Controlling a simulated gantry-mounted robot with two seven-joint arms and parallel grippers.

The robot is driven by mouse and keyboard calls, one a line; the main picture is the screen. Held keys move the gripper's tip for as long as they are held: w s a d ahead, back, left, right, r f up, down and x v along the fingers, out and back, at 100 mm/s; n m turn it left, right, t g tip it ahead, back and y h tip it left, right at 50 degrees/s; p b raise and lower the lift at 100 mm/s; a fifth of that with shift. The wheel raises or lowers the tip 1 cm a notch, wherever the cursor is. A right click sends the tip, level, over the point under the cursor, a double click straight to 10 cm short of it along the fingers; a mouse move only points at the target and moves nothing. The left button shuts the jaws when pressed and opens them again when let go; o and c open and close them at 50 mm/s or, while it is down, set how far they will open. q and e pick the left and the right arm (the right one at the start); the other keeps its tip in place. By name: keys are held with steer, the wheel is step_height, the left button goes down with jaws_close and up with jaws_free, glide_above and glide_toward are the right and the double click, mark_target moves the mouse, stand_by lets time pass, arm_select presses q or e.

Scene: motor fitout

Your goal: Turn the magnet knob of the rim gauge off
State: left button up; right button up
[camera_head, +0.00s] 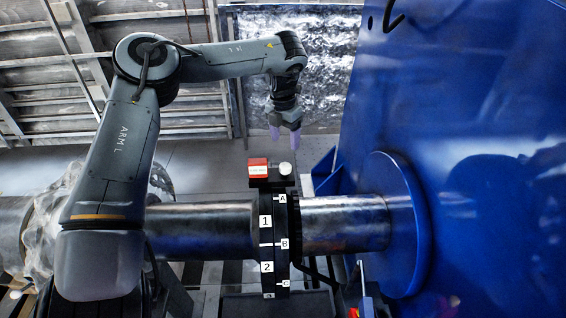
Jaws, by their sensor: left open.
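The rim gauge (258,168) appears as a red block with a pale label, on a dark base on top of the black coupling (267,207). A round silver part (284,168), which may be the gauge's dial or its magnet knob, sits at the right of the red block. I cannot make out the knob's setting. My left gripper (285,138) points down with its two purplish fingers apart and empty, above and behind the silver part, without visible contact. My right gripper is not in view.
The coupling carries labels 1, 2, A, B and C and joins a grey shaft (200,230) on the left to a shaft (345,222) on the right. A large blue housing (470,150) fills the right side. Plastic wrapping (60,195) covers part of the left shaft.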

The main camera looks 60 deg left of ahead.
mark_target(285, 165)
arm_select(q)
steer(key=shift+m+g, duration=0.3)
steer(key=f, duration=0.3)
steer(key=f+p, duration=0.1)
steer(key=f, duration=0.5)
steer(key=shift+s+d+f+p, duration=0.1)
steer(key=shift+d+f+p, duration=0.25)
steer(key=shift+p, duration=0.05)
steer(key=shift+c, duration=0.3)
steer(key=c, duration=1)
